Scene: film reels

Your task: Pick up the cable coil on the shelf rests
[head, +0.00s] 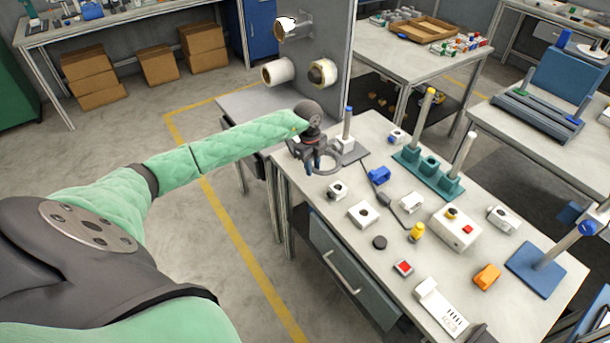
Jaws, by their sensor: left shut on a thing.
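My left gripper (311,163) hangs fingers-down over the far left corner of the white-topped workbench (335,240). It is shut on a grey ring-shaped coil (336,162), which shows around and to the right of the fingers. The wrist and fingers hide part of the coil. I cannot tell whether the coil touches the bench top. On the upright grey panel (322,35) behind, pale rolls sit on rests: one roll (277,71) at left, one with a dark centre (322,73) at right, and one (287,27) above.
A post on a grey base (347,130) stands just right of the coil. A green stand with posts (427,168), a blue-based post (536,268) and several small boxes and switches occupy the bench. A grey surface (235,103) lies below the panel.

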